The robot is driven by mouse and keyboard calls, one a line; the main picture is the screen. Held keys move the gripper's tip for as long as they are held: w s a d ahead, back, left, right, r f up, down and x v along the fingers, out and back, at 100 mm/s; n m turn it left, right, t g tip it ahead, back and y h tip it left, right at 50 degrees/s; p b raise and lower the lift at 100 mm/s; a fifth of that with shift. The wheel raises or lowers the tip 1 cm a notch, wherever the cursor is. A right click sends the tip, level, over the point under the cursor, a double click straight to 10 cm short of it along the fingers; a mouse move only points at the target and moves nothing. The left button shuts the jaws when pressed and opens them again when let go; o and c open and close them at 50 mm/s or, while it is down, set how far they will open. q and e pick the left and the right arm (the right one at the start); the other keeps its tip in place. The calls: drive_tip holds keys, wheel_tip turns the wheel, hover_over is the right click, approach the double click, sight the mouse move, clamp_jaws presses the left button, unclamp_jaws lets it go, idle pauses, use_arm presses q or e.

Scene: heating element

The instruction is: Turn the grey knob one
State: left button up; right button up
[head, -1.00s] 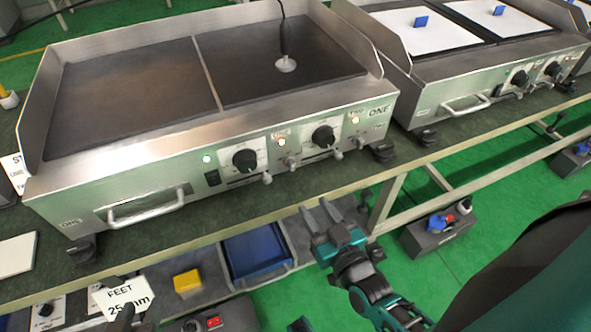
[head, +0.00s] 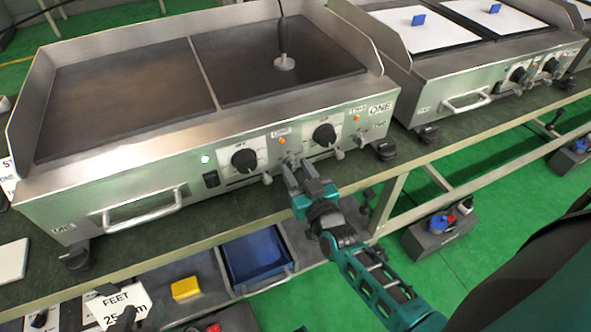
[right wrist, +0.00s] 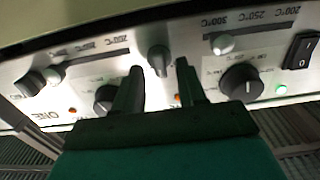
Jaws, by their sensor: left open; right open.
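A small grey knob (head: 291,159) sits on the steel front of the left griddle, below an orange lamp and small label between the two black dials. In the right wrist view the grey knob (right wrist: 158,60) shows between my fingertips. My right gripper (head: 291,167) is open, its fingers reaching up to the panel on either side of the knob; I cannot tell whether they touch it. The right gripper's fingers (right wrist: 156,75) are spread in the wrist view. Only dark tips of my left gripper (head: 124,318) show at the bottom edge, by the FEET card.
Black dials (head: 244,159) and (head: 324,135) flank the knob closely, with other small knobs (head: 339,154) and a black switch (head: 211,179) nearby. The bench's front edge (head: 222,238) runs below. A blue bin (head: 256,256) and yellow block (head: 186,289) lie lower down.

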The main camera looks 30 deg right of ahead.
drive_tip(key=shift+w, duration=0.55)
drive_tip(key=c, duration=0.7)
drive_tip(key=shift+c, duration=0.2)
